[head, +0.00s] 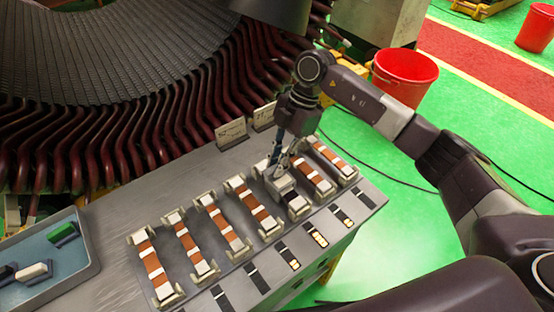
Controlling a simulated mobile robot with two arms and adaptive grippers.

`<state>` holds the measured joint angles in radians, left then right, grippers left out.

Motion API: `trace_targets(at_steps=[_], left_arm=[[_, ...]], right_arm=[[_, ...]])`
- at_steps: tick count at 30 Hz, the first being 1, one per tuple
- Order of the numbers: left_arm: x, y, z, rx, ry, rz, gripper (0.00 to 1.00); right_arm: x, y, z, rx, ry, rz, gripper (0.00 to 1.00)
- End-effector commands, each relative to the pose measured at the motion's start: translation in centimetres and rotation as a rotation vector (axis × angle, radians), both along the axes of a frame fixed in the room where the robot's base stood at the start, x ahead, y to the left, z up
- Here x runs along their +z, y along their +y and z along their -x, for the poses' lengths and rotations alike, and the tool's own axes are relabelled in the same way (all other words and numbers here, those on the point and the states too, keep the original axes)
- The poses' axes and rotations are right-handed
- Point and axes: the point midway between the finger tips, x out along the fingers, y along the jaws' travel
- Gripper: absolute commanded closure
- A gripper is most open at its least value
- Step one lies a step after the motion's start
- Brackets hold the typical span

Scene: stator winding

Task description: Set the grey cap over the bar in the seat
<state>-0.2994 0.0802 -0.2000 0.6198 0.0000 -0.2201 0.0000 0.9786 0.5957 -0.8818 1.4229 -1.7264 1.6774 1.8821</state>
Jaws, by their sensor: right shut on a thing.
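My right gripper (279,165) reaches down over the row of seats and is shut on a pale grey piece, which looks like the grey cap (279,185). The cap is at a seat (299,209) right of the row's middle and hides most of the bar there. A dark patch shows just in front of the cap. I cannot tell whether the cap rests on the bar or is held just above it. The neighbouring seats hold copper-coloured bars with white bands, such as this bar (250,203). My left gripper is out of view.
A blue-grey tray (92,262) at the left holds a green block (63,234), a white block (35,271) and a dark one. Small signs (231,132) stand behind the seats. The large stator (150,120) fills the back. A red bucket (404,75) stands on the floor.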

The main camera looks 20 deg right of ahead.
Motion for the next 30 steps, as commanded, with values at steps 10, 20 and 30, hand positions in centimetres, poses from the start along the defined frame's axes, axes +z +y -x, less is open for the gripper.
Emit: trace_targets(at_steps=[10,20,30], left_arm=[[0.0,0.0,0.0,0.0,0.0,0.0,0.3],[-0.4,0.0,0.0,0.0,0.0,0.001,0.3],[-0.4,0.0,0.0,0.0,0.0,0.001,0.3]], right_arm=[[0.0,0.0,0.0,0.0,-0.001,0.0,1.0],[-1.0,0.0,0.0,0.0,-0.001,-0.001,1.0],[-1.0,0.0,0.0,0.0,-0.001,0.0,0.66]])
